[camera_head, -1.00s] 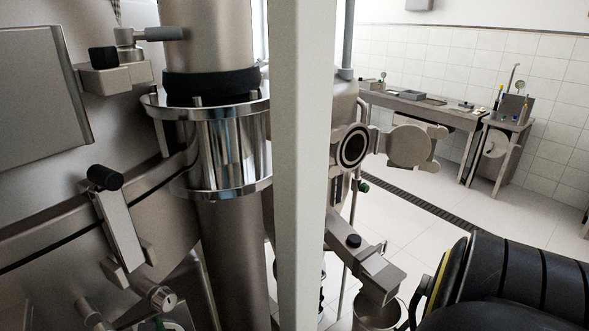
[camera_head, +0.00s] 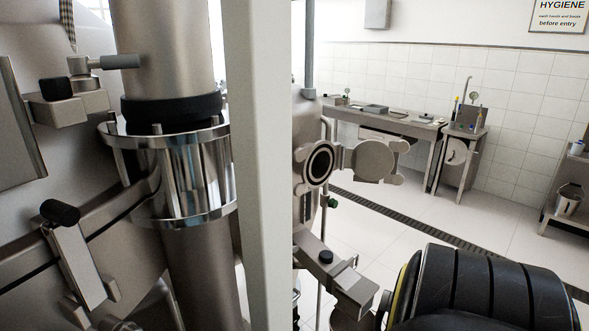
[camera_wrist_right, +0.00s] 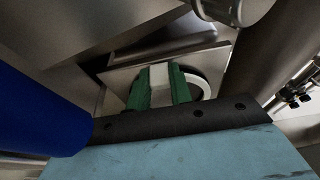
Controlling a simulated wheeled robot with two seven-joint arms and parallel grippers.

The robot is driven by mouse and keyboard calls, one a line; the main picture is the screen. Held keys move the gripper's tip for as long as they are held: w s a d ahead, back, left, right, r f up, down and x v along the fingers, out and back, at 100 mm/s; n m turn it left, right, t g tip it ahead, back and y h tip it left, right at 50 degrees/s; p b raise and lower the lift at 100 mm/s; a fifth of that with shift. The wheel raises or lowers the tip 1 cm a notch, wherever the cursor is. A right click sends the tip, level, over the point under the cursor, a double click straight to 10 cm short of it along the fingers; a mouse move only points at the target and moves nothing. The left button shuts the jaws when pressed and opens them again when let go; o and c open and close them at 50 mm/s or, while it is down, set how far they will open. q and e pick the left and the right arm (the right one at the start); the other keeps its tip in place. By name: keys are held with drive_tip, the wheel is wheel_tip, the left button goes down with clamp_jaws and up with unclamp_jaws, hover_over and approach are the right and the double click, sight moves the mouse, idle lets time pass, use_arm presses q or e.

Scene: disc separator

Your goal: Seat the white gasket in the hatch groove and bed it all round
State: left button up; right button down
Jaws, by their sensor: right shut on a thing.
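In the wrist view my right gripper (camera_wrist_right: 160,88) shows two green fingers shut on a white piece between them. A white ring, which looks like the white gasket (camera_wrist_right: 206,80), shows just right of the fingers and is partly hidden by them. A flat metal surface lies behind it. In the head view a small round hatch opening (camera_head: 320,163) with a pale ring and dark centre faces me, and its round metal door (camera_head: 372,161) stands swung open to the right. I cannot make out the groove. My left gripper is in neither view.
A pale upright post (camera_head: 262,170) stands close in front, beside a large steel pipe with a polished flanged collar (camera_head: 185,180). A steel bench (camera_head: 385,119) and sink stand by the tiled wall. A floor drain crosses the open floor.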

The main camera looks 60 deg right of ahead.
drive_tip(key=s+p, duration=0.1)
drive_tip(key=s, duration=0.1)
drive_tip(key=s+a+p, duration=0.1)
drive_tip(key=s, duration=0.1)
drive_tip(key=shift+s+a, duration=0.2)
drive_tip(key=shift+s, duration=0.2)
